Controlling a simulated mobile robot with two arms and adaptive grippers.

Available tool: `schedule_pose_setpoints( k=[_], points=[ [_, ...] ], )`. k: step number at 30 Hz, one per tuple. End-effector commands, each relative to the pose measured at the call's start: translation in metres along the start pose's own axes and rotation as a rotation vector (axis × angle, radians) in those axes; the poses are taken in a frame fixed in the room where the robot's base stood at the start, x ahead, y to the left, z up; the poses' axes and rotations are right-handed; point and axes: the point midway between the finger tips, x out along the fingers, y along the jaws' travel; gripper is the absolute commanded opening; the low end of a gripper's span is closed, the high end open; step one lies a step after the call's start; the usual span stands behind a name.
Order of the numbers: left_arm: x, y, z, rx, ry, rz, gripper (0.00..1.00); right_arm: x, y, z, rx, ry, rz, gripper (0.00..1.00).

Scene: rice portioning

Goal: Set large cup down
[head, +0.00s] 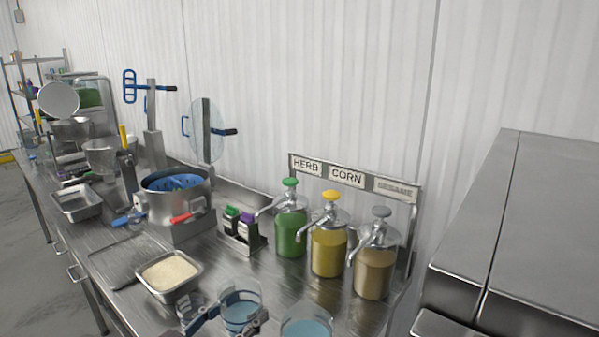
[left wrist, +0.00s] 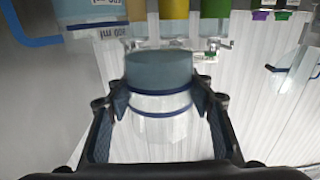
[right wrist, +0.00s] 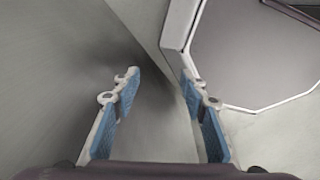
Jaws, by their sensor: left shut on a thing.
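My left gripper (head: 234,318) is shut around a clear cup (head: 240,309), the large cup, with blue-grey contents and a blue band. The cup is near the front edge of the steel counter and looks upright. I cannot tell whether its base touches the counter. In the left wrist view, which is upside down, the cup (left wrist: 160,75) sits between both fingers of the left gripper (left wrist: 160,103). My right gripper (right wrist: 160,92) is open and empty in the right wrist view, away from the counter items; it is outside the head view.
Another clear cup with blue contents (head: 306,328) stands just right of the held cup. A tray of rice (head: 171,273) lies to the left. Green (head: 291,234), yellow (head: 328,252) and brown (head: 374,273) pump jars stand behind. A pot (head: 174,203) is farther left.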

Motion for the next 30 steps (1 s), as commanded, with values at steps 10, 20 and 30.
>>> schedule_pose_setpoints(
  k=[10, 20, 30],
  points=[
    [-0.033, 0.026, 0.02, -0.01, 0.0, -0.224, 0.21, 0.0, 0.0, 0.0, 0.0, 0.0, 0.0, 0.4],
    [-0.084, 0.004, 0.029, -0.006, -0.002, -0.498, 0.21, 0.0, -0.001, 0.0, 0.001, 0.0, -0.001, 0.4],
    [-0.113, -0.01, 0.032, -0.001, 0.001, -0.624, 0.21, 0.0, -0.002, -0.001, 0.001, 0.001, -0.002, 0.4]
  ],
)
